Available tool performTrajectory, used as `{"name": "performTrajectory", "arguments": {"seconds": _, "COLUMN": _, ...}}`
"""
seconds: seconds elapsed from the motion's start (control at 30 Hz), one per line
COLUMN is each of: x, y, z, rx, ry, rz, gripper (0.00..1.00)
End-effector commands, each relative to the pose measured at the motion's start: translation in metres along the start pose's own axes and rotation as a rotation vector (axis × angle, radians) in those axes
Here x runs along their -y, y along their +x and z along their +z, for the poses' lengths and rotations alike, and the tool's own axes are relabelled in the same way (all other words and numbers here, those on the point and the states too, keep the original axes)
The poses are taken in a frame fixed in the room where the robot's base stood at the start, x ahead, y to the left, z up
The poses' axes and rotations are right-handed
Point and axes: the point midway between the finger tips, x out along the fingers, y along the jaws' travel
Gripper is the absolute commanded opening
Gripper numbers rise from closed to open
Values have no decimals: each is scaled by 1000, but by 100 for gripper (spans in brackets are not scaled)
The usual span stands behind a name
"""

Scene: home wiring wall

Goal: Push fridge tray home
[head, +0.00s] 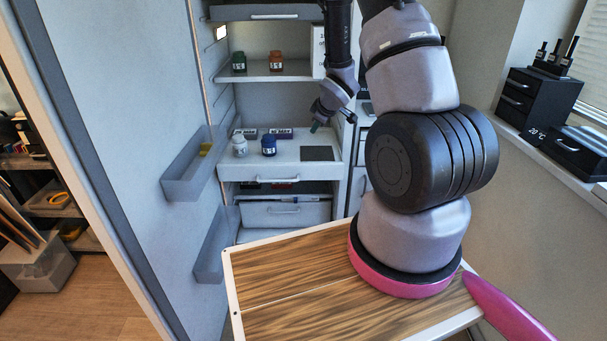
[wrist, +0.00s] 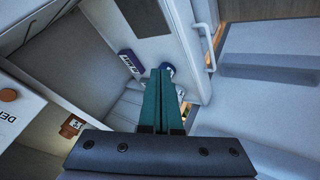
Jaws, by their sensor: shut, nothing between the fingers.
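The white fridge tray (head: 238,170) is in the middle of the open fridge in the head view, its handled front standing forward of the drawer below. It holds a white bottle (head: 240,147), a blue jar (head: 269,146), two small purple-labelled boxes (head: 276,134) and a dark square pad (head: 318,153). My gripper (head: 315,127) has green fingers pressed together and empty, above the tray's right part. In the wrist view the gripper (wrist: 163,75) points past the blue jar (wrist: 169,68), partly hidden behind the fingers. The tray's handle (wrist: 205,35) shows at upper right there.
The open fridge door (head: 110,120) with bins (head: 185,165) stands on the left. A lower drawer (head: 255,216) sits beneath the tray. Black drawers (head: 520,100) stand on the right ledge.

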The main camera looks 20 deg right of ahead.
Motion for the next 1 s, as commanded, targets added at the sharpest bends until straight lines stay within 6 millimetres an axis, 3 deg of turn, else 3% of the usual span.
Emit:
{"name": "performTrajectory", "arguments": {"seconds": 0.03, "x": 16, "y": 20, "z": 14, "rx": -4, "ry": -53, "rz": -32, "gripper": 0}}
{"name": "performTrajectory", "arguments": {"seconds": 0.1, "x": 34, "y": 40, "z": 26, "rx": -28, "ry": -125, "rz": -68, "gripper": 0}}
{"name": "performTrajectory", "arguments": {"seconds": 0.3, "x": 75, "y": 72, "z": 53, "rx": -85, "ry": -253, "rz": -146, "gripper": 0}}
{"name": "performTrajectory", "arguments": {"seconds": 0.57, "x": 88, "y": 91, "z": 59, "rx": -104, "ry": -287, "rz": -168, "gripper": 0}}
{"name": "performTrajectory", "arguments": {"seconds": 1.0, "x": 104, "y": 177, "z": 52, "rx": -104, "ry": -287, "rz": -168, "gripper": 0}}
